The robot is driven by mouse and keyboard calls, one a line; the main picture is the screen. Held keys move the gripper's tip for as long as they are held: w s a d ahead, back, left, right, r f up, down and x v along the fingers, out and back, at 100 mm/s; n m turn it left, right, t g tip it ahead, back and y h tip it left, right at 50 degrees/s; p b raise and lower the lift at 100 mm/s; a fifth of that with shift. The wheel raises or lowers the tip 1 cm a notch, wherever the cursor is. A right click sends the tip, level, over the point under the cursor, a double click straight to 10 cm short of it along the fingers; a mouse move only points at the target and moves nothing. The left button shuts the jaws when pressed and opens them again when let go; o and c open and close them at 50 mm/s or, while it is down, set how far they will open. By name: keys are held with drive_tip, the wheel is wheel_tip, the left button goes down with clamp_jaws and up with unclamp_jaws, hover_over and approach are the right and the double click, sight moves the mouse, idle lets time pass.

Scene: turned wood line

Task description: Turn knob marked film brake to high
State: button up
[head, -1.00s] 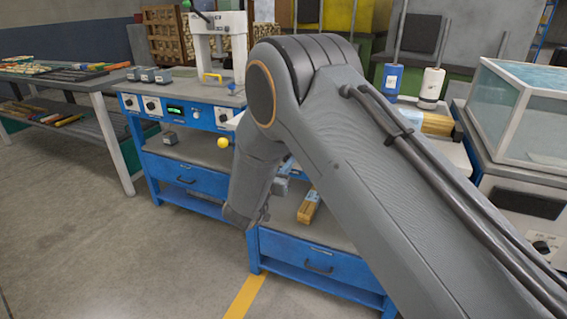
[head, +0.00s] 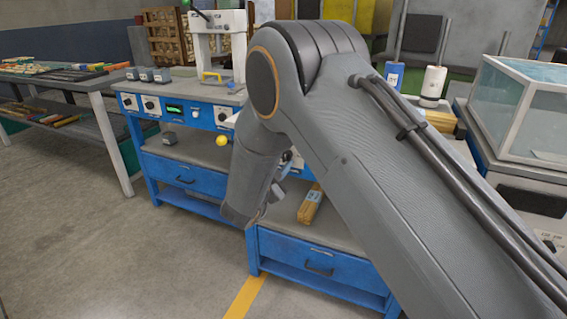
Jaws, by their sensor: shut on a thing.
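My arm crosses the middle of the head view, and its forearm hides my gripper; I cannot make out the fingertips. A small dark and pale part (head: 287,157) shows just right of the forearm, in front of the blue bench; I cannot tell whether it is a knob or part of my wrist. Round knobs show on the left bench's blue panel: a left knob (head: 129,102), a second knob (head: 152,105) and a right knob (head: 222,115). Their markings are too small to read, so I cannot tell which knob is marked film brake.
A wood block with a blue label (head: 311,207) lies on the right bench's shelf. A yellow ball (head: 222,140) shows by the left bench. A glass-sided tank (head: 525,110) stands at right. A long table (head: 60,78) stands at far left. The floor in front is clear.

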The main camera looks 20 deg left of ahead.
drive_tip(key=m+b, duration=0.1)
drive_tip(key=m, duration=0.3)
drive_tip(key=shift+f+m+b, duration=0.1)
drive_tip(key=shift+m+b, duration=0.2)
drive_tip(key=shift+b, duration=0.1)
drive_tip(key=m+b, duration=0.2)
drive_tip(key=m, duration=0.1)
drive_tip(key=shift+m, duration=0.4)
drive_tip(key=m+b, duration=0.2)
drive_tip(key=m, duration=0.2)
drive_tip(key=shift+b, duration=0.4)
drive_tip(key=shift+m+b, duration=1)
drive_tip(key=shift+m, duration=0.5)
drive_tip(key=o, duration=1.1)
drive_tip(key=shift+c, duration=0.2)
drive_tip(key=shift+s, duration=0.15)
drive_tip(key=s, duration=0.7)
drive_tip(key=shift+s+a, duration=0.3)
